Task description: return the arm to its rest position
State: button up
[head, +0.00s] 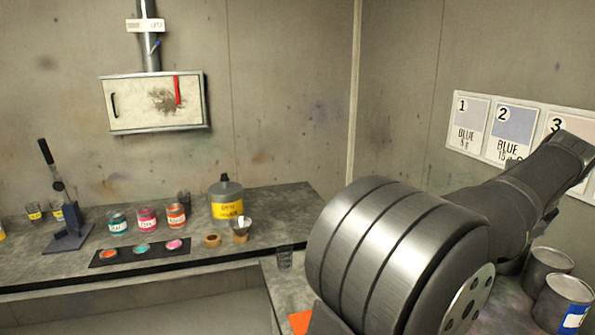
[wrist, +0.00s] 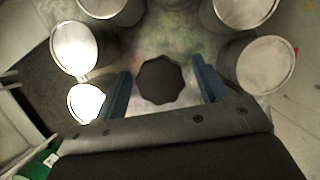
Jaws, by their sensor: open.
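My gripper (wrist: 161,88) shows in the wrist view with its two blue-grey fingers spread apart. A dark, scalloped round knob or cap (wrist: 160,80) shows in the gap between the fingers; I cannot tell whether it is below them or level with them, and neither finger visibly touches it. In the head view my arm fills the right side and reaches toward the right wall. My gripper is hidden there.
Several metal cans (wrist: 265,65) ring the gripper in the wrist view, some close to the fingers. Two cans (head: 549,268) stand at the lower right in the head view. The left bench (head: 290,205) holds paint jars (head: 147,219), a yellow-labelled bottle (head: 226,202) and a lever press (head: 65,215).

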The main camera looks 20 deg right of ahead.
jog(key=m+h, duration=0.1)
jog(key=m, duration=0.2)
jog(key=m+g+h, duration=0.1)
jog(key=m, duration=0.2)
jog(key=shift+m, duration=0.3)
jog(key=shift+v, duration=2.6)
jog(key=shift+o, duration=0.2)
jog(key=shift+a, duration=0.1)
